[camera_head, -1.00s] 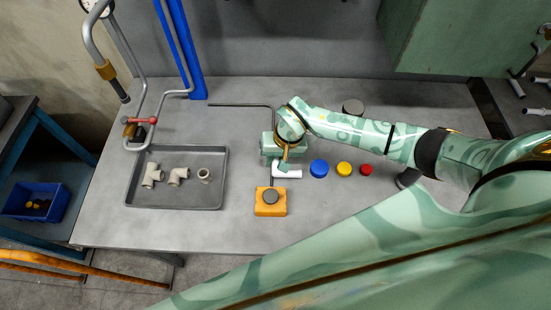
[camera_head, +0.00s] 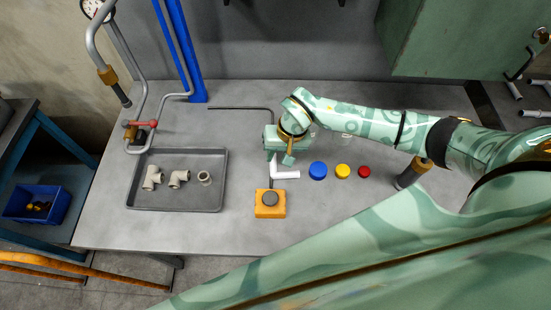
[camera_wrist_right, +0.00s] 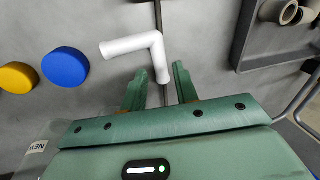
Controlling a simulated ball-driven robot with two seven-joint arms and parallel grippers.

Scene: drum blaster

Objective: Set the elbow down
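The white elbow (camera_head: 286,174) lies on the grey table, close to a thin grey rod. In the right wrist view the elbow (camera_wrist_right: 132,46) has one leg pointing left and the other pointing down between my fingertips. My right gripper (camera_head: 281,157) is just behind the elbow in the head view. In the wrist view its two fingers (camera_wrist_right: 159,72) are open, with a gap on each side of the elbow's leg. My left gripper is not in view.
A tray (camera_head: 217,184) with several beige fittings stands left. An orange block (camera_head: 264,210) with a grey knob sits in front. Blue (camera_head: 318,170), yellow (camera_head: 343,171) and red (camera_head: 364,171) discs lie right. A brown-topped cylinder (camera_head: 413,172) stands near my right arm.

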